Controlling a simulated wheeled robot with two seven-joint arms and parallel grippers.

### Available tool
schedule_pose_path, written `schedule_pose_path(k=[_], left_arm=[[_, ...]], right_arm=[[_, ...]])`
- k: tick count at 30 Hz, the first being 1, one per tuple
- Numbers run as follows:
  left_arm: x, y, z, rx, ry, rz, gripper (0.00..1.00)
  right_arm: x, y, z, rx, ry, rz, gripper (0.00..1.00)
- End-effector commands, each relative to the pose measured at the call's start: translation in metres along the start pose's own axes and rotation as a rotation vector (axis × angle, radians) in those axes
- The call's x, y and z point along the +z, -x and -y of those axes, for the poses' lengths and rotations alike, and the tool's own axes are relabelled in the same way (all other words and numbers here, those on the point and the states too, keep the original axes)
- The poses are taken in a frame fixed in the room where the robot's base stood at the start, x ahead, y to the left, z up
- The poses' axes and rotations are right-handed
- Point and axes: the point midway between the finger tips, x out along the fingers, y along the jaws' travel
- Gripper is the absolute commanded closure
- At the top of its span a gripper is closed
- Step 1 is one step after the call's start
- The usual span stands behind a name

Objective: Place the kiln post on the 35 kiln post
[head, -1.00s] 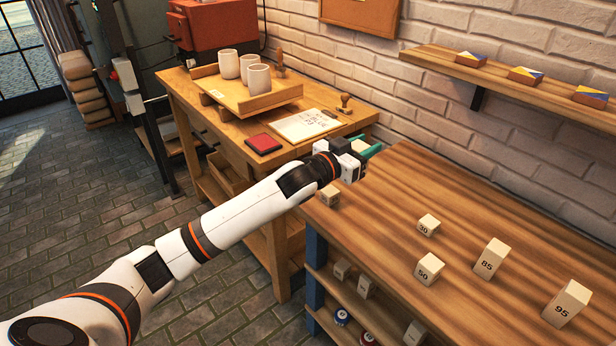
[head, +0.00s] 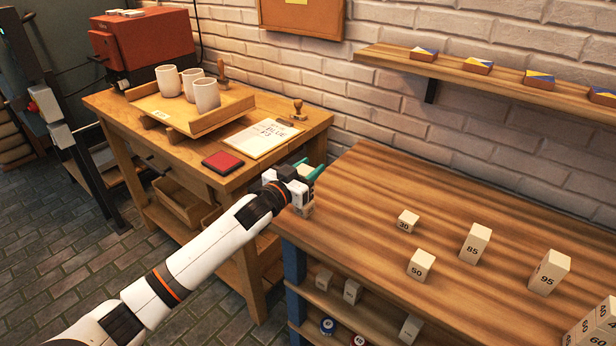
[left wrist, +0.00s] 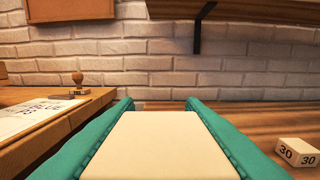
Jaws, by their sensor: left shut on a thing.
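My left gripper (head: 308,171) is shut on a cream kiln post (left wrist: 158,145), which fills the space between the teal fingers in the left wrist view. In the head view the held post is mostly hidden by the gripper. Just below the gripper, a small cream block (head: 304,211) stands at the left end of the wooden table; the gripper covers most of it and I cannot read its number. I cannot tell whether the held post touches it. My right gripper is not in view.
Posts marked 30 (head: 407,222), 50 (head: 421,266), 85 (head: 475,244) and 95 (head: 549,272) stand apart on the table (head: 380,190). More numbered blocks (head: 598,325) are at the lower right. A side bench (head: 215,178) with a tray of cups adjoins on the left.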

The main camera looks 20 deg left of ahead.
Motion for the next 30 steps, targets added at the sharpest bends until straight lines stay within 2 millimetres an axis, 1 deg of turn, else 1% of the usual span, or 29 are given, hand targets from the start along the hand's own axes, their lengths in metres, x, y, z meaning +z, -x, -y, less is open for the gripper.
schedule_pose_path(k=[1, 3, 11, 14, 15, 17, 18, 19, 30], left_arm=[[-0.009, 0.000, 0.001, 0.000, 0.002, 0.000, 0.93], [-0.017, 0.000, 0.000, 0.000, 0.002, 0.000, 0.93], [-0.018, 0.000, 0.001, -0.001, 0.000, 0.003, 0.93], [-0.021, 0.000, 0.001, -0.001, 0.001, 0.002, 0.93], [-0.023, 0.000, 0.001, -0.001, 0.001, 0.000, 0.62], [-0.022, 0.000, 0.001, -0.001, 0.001, 0.000, 0.52], [-0.022, 0.000, 0.001, -0.001, 0.001, 0.000, 0.46], [-0.022, 0.000, 0.001, -0.001, 0.001, 0.000, 0.42], [-0.018, 0.002, 0.000, -0.001, 0.000, -0.001, 0.42]], right_arm=[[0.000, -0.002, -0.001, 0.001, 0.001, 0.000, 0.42], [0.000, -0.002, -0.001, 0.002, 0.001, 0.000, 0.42], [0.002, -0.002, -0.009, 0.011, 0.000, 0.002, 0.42], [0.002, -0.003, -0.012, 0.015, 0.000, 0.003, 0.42], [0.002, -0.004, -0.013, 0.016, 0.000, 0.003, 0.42], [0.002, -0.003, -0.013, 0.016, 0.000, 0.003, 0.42], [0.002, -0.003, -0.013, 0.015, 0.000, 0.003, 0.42], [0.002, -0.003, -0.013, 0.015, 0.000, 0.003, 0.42], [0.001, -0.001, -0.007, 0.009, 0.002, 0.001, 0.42]])
